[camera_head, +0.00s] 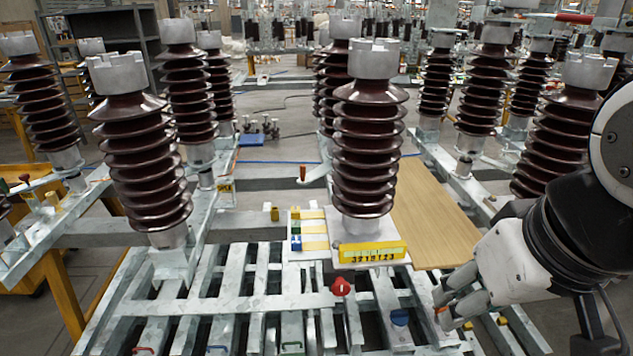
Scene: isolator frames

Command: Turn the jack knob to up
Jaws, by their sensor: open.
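A round red knob (341,286) with a small pale mark sits on the metal frame in front of the central insulator. A blue round knob (400,317) sits lower and to its right. I cannot tell for sure which is the jack knob, and the mark is too small to read as a setting. My gripper (439,306) comes in from the right with its fingers pointing left.
A brown ribbed insulator (365,150) stands behind the red knob, with a yellow numbered label (372,252) at its base. More insulators (140,155) stand around. A wooden board (432,215) lies at right. Small red, blue and green handles line the front edge.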

